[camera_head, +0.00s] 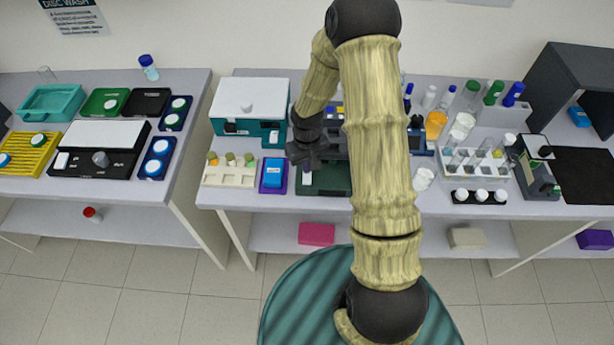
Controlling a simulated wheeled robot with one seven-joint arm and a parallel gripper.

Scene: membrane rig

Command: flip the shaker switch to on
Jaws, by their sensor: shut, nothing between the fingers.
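My gripper (306,163) is shut and empty, pointing down over the middle table. It is just above a dark green device (322,181) with a pale switch-like part (307,176) on its front left. My arm covers much of this device, and I cannot tell whether the fingertips touch it. On the left table, a black device (122,163) has a white flat top (105,133), a round grey knob and a small white switch-like part (62,160). I cannot tell for certain which device is the shaker. The switch positions are too small to read.
Left of my gripper are a blue block on a purple tray (265,185), a cream tube rack (217,175) and a teal-and-white box (222,107). Right of my arm stand a white tube rack (448,174), several bottles and a dark instrument (541,185). A floor gap separates the tables.

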